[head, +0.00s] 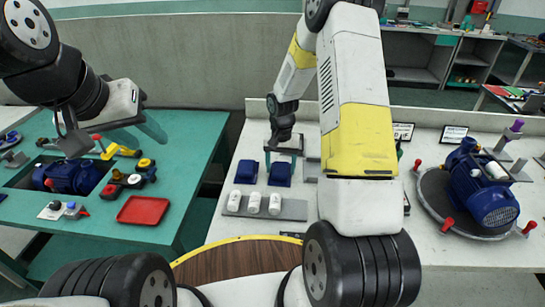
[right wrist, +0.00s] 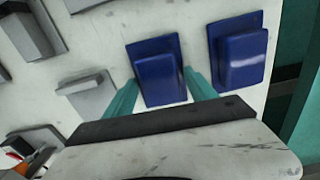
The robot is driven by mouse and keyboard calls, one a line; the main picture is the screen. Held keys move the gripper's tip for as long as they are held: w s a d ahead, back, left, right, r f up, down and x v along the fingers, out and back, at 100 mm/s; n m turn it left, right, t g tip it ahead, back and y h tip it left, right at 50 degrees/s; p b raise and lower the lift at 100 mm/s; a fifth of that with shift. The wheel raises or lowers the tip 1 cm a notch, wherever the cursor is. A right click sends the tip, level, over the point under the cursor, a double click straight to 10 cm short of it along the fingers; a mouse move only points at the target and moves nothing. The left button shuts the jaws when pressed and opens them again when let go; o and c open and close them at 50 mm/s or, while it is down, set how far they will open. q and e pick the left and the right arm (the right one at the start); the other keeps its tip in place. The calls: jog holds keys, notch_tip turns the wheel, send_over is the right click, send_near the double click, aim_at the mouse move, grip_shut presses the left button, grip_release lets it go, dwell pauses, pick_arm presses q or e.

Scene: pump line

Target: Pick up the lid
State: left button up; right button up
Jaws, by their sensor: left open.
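Two blue lids lie on the white table; in the head view they are the left lid (head: 246,172) and the right lid (head: 280,174). My right gripper (head: 284,152) is directly above the right lid, pointing down. In the right wrist view its teal fingers (right wrist: 160,88) are apart, one on each side of the nearer lid (right wrist: 158,68), with the tips close to its edges; contact cannot be told. The other lid (right wrist: 238,55) lies beside it. My left gripper (head: 112,138) is open and empty above the teal table.
A grey holder (head: 290,210) with white cylinders stands in front of the lids. A round plate (head: 432,210) carries a blue pump (head: 482,187) at right. The teal table (head: 180,190) holds a red tray (head: 143,210) and another blue pump (head: 72,177). Grey blocks (right wrist: 88,95) stand near the lids.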

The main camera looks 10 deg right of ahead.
jog(key=c, duration=1.1)
jog(key=shift+r, duration=0.1)
